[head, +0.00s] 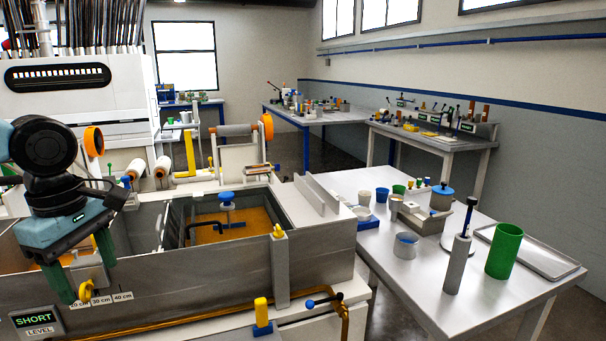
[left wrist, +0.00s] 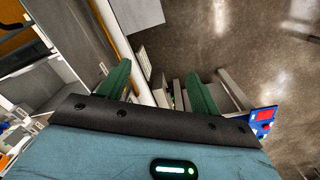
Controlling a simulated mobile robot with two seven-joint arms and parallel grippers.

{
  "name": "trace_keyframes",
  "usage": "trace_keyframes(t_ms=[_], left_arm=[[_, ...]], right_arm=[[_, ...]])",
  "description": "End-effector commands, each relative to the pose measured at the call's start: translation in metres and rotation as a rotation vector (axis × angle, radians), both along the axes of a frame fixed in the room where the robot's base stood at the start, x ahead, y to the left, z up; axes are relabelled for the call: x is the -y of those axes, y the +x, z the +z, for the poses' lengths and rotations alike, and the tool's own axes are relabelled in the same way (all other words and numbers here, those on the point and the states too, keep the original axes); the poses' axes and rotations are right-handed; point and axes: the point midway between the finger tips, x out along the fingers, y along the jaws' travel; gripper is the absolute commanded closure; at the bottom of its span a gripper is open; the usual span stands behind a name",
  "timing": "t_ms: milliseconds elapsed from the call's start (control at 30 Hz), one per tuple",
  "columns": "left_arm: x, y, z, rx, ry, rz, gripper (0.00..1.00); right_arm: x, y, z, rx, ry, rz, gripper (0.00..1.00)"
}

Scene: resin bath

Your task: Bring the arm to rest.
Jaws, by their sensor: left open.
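My left arm comes in from the left in the head view. Its teal and black gripper (head: 88,275) hangs over the front left part of the grey resin bath (head: 190,280), pointing down. The two green fingers stand apart, and in the left wrist view the gripper (left wrist: 160,88) shows a clear gap with nothing held. A yellow knob (head: 88,292) on the bath's front wall shows close to the fingertips; I cannot tell whether they touch. My right gripper is in neither view.
Inside the bath, a blue-handled part (head: 226,200) stands over amber resin. A display (head: 36,321) reads SHORT and LEVEL. On the right, a white table (head: 420,285) carries cups, a green cylinder (head: 504,251), a grey cylinder (head: 457,265) and a tray (head: 555,266). Open floor shows in the left wrist view.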

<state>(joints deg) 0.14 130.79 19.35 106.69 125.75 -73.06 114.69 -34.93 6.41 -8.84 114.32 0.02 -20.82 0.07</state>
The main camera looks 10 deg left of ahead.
Motion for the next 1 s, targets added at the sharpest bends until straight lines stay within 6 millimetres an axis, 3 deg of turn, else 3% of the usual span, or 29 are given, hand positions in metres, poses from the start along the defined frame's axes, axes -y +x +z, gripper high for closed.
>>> trace_keyframes(t_ms=[267, 400, 600, 767, 1000], left_arm=[[-0.052, 0.003, -0.065, 0.08, -0.032, -0.157, 0.36], [-0.08, -0.003, -0.117, 0.139, -0.039, -0.273, 0.36], [-0.106, -0.026, -0.201, 0.228, -0.025, -0.461, 0.36], [-0.11, -0.053, -0.267, 0.297, 0.0, -0.614, 0.36], [-0.085, -0.105, -0.355, 0.398, 0.06, -0.847, 0.36]], right_arm=[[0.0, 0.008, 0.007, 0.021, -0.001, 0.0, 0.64], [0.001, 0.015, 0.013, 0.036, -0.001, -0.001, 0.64], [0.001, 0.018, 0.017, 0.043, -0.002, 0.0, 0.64], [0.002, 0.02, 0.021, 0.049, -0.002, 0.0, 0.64], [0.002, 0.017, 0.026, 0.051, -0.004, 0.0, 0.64]])
